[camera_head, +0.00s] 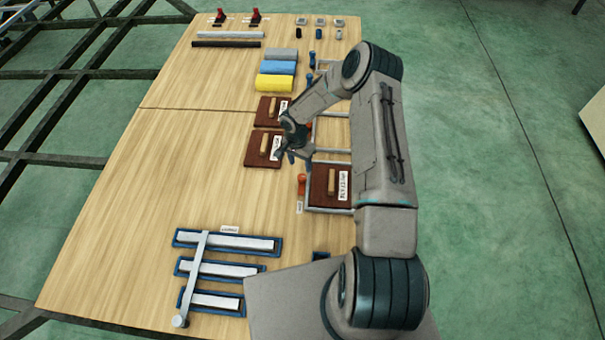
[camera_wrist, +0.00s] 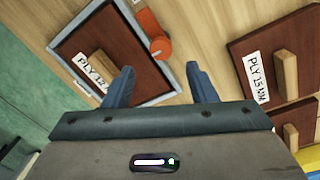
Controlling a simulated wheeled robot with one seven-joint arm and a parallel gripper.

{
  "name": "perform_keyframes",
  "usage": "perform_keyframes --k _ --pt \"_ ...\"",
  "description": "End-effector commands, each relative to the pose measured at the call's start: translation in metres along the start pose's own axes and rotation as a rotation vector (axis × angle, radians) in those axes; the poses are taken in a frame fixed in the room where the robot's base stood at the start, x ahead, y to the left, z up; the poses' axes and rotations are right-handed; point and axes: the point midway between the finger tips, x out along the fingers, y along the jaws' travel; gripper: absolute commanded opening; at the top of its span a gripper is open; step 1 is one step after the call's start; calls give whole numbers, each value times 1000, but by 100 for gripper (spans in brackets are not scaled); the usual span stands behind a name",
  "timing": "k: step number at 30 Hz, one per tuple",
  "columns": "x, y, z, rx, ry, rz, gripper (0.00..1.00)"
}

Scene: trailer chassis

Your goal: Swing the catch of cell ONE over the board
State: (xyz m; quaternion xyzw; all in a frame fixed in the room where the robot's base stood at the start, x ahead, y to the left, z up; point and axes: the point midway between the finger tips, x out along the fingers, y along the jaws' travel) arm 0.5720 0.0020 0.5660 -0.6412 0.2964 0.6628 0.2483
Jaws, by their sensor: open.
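A grey-framed cell (camera_head: 331,209) holds a dark brown board (camera_head: 323,187) with a wooden handle and a white label; the board also shows in the wrist view (camera_wrist: 128,38). An orange catch (camera_head: 301,184) stands at the cell's left side; in the wrist view the catch (camera_wrist: 155,35) lies beside the frame's edge, apparently clear of the board. A small tag by the cell is too small to read. My gripper (camera_head: 293,158) is open and empty above the table, beyond the catch. In the wrist view the catch shows ahead, between the fingertips (camera_wrist: 160,68).
Two more brown boards (camera_head: 262,149) with handles lie left of the cells. Yellow, blue and grey rolls (camera_head: 277,82) lie further back. A blue-edged rack with white bars (camera_head: 222,269) is at the front. My arm hides part of the cell row. The table's left middle is clear.

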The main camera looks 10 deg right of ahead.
Motion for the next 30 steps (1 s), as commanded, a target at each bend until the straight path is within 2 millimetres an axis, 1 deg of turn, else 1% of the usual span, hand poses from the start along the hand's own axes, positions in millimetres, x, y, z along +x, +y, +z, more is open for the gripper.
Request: perform_keyframes --k 1,6,12,18,26,27,29,30 --pt "10 0 1 -1 -2 1 52" --pt "38 0 2 0 0 2 52" --pt "61 0 3 0 3 1 52" --pt "70 0 4 0 8 1 52" --pt "69 -1 6 1 15 2 52" --pt "68 -1 6 1 16 2 49" --pt "68 -1 7 1 17 3 32" --pt "67 -1 8 1 18 3 21"
